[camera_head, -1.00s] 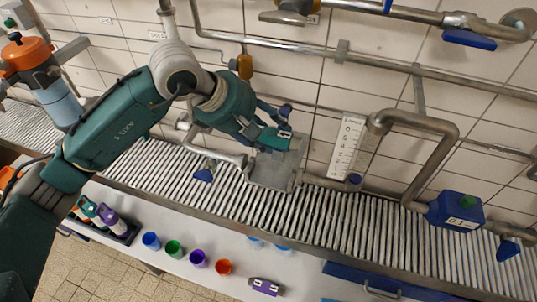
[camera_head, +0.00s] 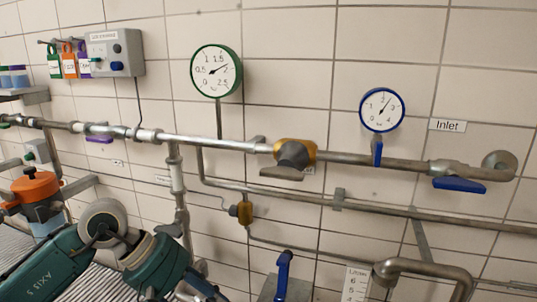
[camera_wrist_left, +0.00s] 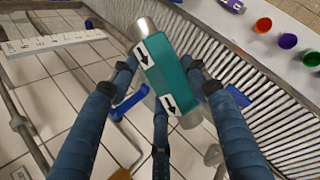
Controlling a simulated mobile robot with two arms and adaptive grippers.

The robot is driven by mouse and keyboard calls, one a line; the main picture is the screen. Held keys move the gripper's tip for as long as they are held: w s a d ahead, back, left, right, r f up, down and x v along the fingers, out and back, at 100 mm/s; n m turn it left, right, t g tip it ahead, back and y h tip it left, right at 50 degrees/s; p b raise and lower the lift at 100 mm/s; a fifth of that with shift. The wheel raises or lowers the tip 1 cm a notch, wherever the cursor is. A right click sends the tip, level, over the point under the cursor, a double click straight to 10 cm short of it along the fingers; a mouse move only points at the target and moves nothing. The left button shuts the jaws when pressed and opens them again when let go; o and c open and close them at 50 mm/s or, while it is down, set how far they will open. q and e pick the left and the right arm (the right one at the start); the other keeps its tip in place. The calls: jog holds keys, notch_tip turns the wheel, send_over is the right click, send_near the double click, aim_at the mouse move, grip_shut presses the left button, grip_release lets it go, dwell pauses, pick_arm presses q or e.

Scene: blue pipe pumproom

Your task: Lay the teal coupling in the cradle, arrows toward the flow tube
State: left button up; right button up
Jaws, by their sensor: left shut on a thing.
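The teal coupling (camera_wrist_left: 172,72) is in my left gripper (camera_wrist_left: 160,76), held between its dark blue fingers in the wrist view. It has metal ends and two white labels with black arrows, which point toward its lower right end in that picture. The coupling appears off the surface, with the wall tiles and grooved shelf behind it. In the head view my left arm is at the lower left and its fingers are mostly cut off by the bottom edge. A grey plate (camera_head: 268,293), possibly the cradle's, shows only its top. My right gripper is in neither view.
A litre scale (camera_head: 355,284) stands beside a bent pipe (camera_head: 425,268); a blue lever (camera_head: 284,268) rises by the grey plate. Wall pipes carry a yellow valve (camera_head: 295,153) and two gauges (camera_head: 216,70). The grooved shelf (camera_wrist_left: 265,100) and coloured cups (camera_wrist_left: 287,41) show in the wrist view.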

pick_arm(q)
jog(key=s+a+f+m+g, duration=0.4)
jog(key=s+a+m, duration=0.2)
jog(key=s+a, duration=0.3)
jog(key=shift+s+f+m+y, duration=0.3)
jog(key=shift+s+m+y, duration=0.1)
jog(key=shift+s, duration=0.35)
